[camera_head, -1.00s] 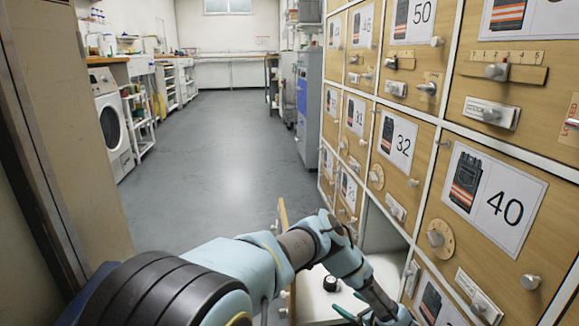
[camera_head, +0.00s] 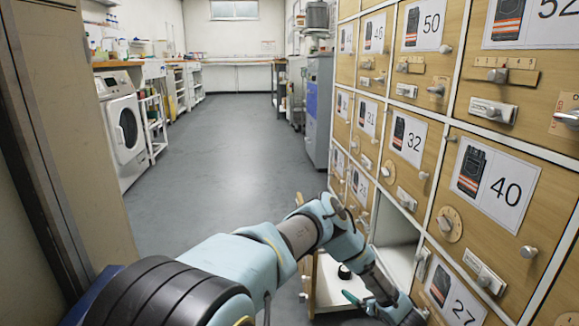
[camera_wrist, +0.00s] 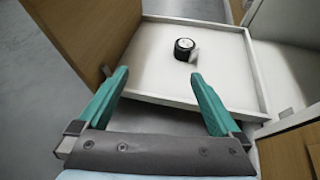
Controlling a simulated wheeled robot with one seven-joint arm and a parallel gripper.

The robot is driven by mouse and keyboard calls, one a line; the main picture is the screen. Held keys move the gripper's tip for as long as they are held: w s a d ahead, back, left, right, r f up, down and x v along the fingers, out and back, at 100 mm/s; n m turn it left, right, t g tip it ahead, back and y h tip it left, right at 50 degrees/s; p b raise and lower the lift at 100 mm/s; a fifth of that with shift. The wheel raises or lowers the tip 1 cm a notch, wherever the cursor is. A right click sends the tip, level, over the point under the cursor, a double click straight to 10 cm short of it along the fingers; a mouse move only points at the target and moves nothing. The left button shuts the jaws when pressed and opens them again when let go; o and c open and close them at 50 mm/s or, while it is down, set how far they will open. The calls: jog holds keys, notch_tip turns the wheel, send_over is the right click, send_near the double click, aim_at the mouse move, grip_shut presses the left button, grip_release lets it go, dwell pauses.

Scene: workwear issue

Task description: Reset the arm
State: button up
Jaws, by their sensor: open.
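My gripper (camera_wrist: 160,78) is open and empty in the wrist view, its two teal fingers spread apart. Beyond the fingertips is a white tray-like surface with a raised rim (camera_wrist: 252,70). A small black round object with a pale tag (camera_wrist: 184,48) lies on it, apart from the fingers. In the head view, my arm reaches forward and right, low beside the lockers. The gripper is partly cut off at the bottom edge there. The black object (camera_head: 344,271) shows on the white surface (camera_head: 330,291) just beyond it.
A wall of numbered wooden locker doors, including 40 (camera_head: 487,185), with knobs and latches, stands close on the right. An open compartment (camera_head: 397,262) is beside the gripper. A wooden panel (camera_wrist: 85,35) stands left of the tray. A washing machine (camera_head: 122,120) is far left. The grey floor (camera_head: 220,150) is clear.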

jog(key=w+d+r+m+h, duration=0.3)
jog(key=w+r+m+h, duration=0.1)
jog(key=w+r+m, duration=0.25)
jog(key=w+a+r+m+g+h, duration=0.1)
jog(key=a+r+m+g+h, duration=0.1)
jog(key=r+m, duration=0.6)
jog(key=a+r+m+g+h, duration=0.1)
jog(key=a+r+m+h, duration=0.15)
jog(key=r+m, duration=0.55)
jog(key=s+a+r+m+g+y, duration=0.1)
jog(key=s+a+r+m+g, duration=0.2)
jog(key=s+a+r+m, duration=0.45)
jog(key=s+a+r+m+g+y, duration=0.2)
jog(key=s+a+r+m, duration=0.15)
jog(key=s+a, duration=0.7)
jog(key=s+a+r+m+g+y, duration=0.1)
jog(key=s+a+r+m+g, duration=0.3)
jog(key=s+a+m, duration=0.5)
notch_tip(320, 180, up, 38)
jog(key=w+n+t+p, duration=0.1)
jog(key=n+p, duration=0.1)
jog(key=p, duration=3.6)
jog(key=shift+w+a+r+p, duration=0.2)
jog(key=shift+w+a+p, duration=0.2)
jog(key=shift+n, duration=0.25)
